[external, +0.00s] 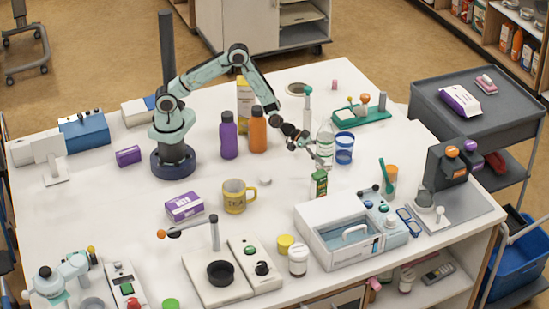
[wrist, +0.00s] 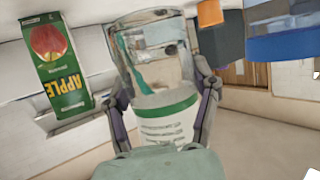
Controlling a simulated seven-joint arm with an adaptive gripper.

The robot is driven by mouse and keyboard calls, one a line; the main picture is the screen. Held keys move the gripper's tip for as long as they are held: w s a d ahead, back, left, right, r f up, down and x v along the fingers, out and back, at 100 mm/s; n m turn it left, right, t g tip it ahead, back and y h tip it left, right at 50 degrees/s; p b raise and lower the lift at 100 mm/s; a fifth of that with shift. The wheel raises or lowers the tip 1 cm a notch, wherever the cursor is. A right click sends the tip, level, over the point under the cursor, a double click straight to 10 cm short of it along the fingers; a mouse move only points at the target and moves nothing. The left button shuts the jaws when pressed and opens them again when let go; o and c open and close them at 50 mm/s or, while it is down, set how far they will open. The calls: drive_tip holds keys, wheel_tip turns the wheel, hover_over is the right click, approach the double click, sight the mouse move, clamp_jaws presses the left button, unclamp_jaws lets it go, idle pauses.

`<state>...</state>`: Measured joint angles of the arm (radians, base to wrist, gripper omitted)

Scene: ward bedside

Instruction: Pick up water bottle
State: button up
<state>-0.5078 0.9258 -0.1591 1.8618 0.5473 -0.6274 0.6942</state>
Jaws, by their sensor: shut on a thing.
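The water bottle (external: 325,150) is clear with a white and green label. It stands roughly upright in the external view, right of the middle of the white table (external: 95,215). My gripper (external: 313,146) reaches it from the left. In the wrist view the fingers of my gripper (wrist: 165,92) lie on both sides of the bottle (wrist: 165,122), shut on its body. Whether its base touches the table is hard to tell.
A green apple juice carton (external: 319,184) stands close in front, also at left in the wrist view (wrist: 58,65). A green tray (external: 362,114) lies behind. Orange (external: 257,133) and purple (external: 228,138) bottles stand left.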

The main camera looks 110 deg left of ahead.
drive_tip(key=s+d+r, duration=0.2)
drive_tip(key=s+r, duration=0.6)
drive_tip(key=s, duration=0.4)
drive_tip(key=shift+s+r, duration=0.3)
drive_tip(key=shift+r, duration=0.05)
